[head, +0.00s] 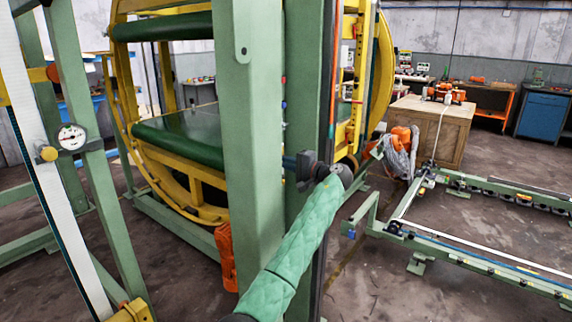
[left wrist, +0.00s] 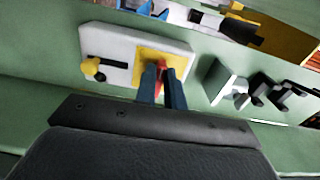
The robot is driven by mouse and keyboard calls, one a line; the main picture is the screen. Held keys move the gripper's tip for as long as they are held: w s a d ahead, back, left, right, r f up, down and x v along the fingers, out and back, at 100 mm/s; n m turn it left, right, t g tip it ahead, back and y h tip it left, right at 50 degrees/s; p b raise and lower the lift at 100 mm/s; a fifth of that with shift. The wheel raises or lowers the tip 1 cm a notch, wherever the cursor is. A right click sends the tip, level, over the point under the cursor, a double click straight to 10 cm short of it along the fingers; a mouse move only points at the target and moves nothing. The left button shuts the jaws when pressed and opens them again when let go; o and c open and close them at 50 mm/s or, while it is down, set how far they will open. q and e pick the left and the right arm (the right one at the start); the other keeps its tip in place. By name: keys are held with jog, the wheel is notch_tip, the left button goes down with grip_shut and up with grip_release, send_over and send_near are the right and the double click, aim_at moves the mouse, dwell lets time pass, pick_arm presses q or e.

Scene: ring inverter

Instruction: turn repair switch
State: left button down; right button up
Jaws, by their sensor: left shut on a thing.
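In the left wrist view a white switch box (left wrist: 125,48) is fixed to a green surface. On its right part is a yellow plate (left wrist: 175,55) with a red switch knob (left wrist: 160,68). My left gripper (left wrist: 162,82) has its two blue fingers closed around the red knob. On the left part of the box is a second black switch with a yellow end (left wrist: 92,68). In the head view my left gripper (head: 292,163) reaches the side of the thick green post (head: 252,130); the switch box is hidden there. My right gripper is not in view.
A yellow ring frame (head: 205,212) with green rollers stands behind the post. An orange handle-like part (head: 226,255) hangs low on the post. A gauge (head: 71,136) sits on the left frame. Low green rails (head: 470,265) lie at right. Dark fittings (left wrist: 275,95) sit right of the box.

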pick_arm(q)
jog(key=c, duration=1.5)
grip_release()
jog(key=shift+f, duration=0.1)
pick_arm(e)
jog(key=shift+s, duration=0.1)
